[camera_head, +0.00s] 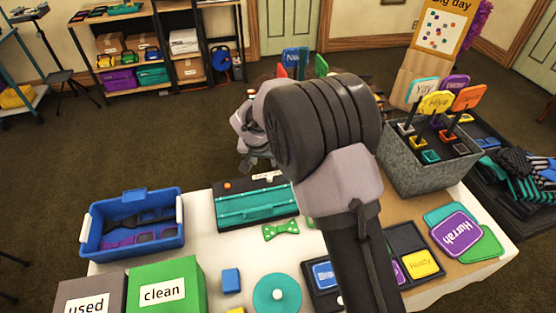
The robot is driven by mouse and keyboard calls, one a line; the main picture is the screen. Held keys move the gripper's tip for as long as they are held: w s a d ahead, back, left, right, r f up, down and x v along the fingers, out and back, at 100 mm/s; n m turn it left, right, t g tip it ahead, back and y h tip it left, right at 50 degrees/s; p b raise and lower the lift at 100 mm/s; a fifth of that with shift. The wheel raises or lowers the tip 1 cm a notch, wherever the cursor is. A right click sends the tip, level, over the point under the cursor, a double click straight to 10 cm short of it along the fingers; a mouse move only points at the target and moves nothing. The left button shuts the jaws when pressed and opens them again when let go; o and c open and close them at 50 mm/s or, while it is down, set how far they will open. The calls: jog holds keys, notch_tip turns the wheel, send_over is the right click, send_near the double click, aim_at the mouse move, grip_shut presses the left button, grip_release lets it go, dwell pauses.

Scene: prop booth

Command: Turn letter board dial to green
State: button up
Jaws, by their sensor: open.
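No part that I can surely call the letter board's dial shows. A dark board with word tiles (404,238) lies at the front right of the table, partly hidden behind my arm. A flat teal disc (265,303) with a white knob in its middle lies to its left. A teal tray device (258,205) with a small orange knob and a white label lies further back. My gripper (247,160) is beyond my elbow, small and partly hidden, above the far side of the table. It is open, and nothing shows in it.
A blue bin (172,198) stands at the left, with "used" (72,299) and "clean" (184,267) boxes in front. A grey sign box (420,176) stands at the right. A green bow tie (281,230) and a blue block (231,280) lie on the white cloth.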

aim_at(269, 177)
jog(key=b+x, duration=0.3)
jog(key=x, duration=1.3)
jog(key=shift+s+d+f+b, duration=0.15)
jog(key=shift+s+b, duration=0.05)
jog(key=shift+b, duration=0.15)
grip_shut()
